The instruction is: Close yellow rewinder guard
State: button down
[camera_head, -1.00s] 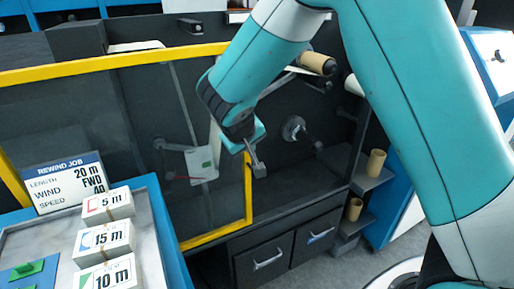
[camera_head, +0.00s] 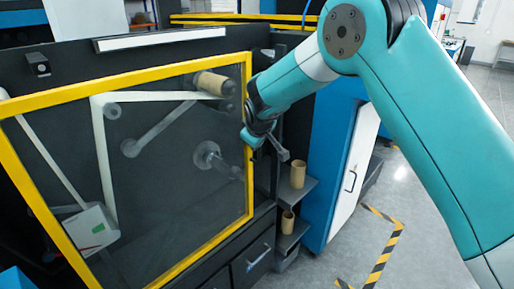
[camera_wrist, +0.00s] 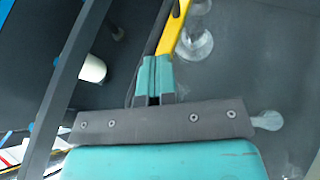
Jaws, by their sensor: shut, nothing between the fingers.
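The yellow rewinder guard (camera_head: 248,130) is a clear panel in a yellow frame, spread across the front of the dark rewinder. The cardboard core, the web path and the round spindle show behind its panel. My gripper (camera_head: 280,150) is at the guard's right edge, shut and empty. In the wrist view the guard's yellow edge (camera_wrist: 172,27) lies just beyond the fingertips of my gripper (camera_wrist: 156,60). I cannot tell whether the fingers touch the frame, or whether the guard sits flush.
Cardboard cores (camera_head: 298,174) stand on small shelves right of the rewinder. A blue cabinet with a white door (camera_head: 352,165) stands farther right. Open floor with a yellow-black stripe (camera_head: 380,250) lies beyond. Drawers (camera_head: 252,262) are below the guard.

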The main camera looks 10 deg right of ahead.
jog(key=w+d, duration=0.7)
jog(key=d, duration=0.4)
jog(key=shift+d, duration=0.15)
jog(key=shift+r, duration=0.1)
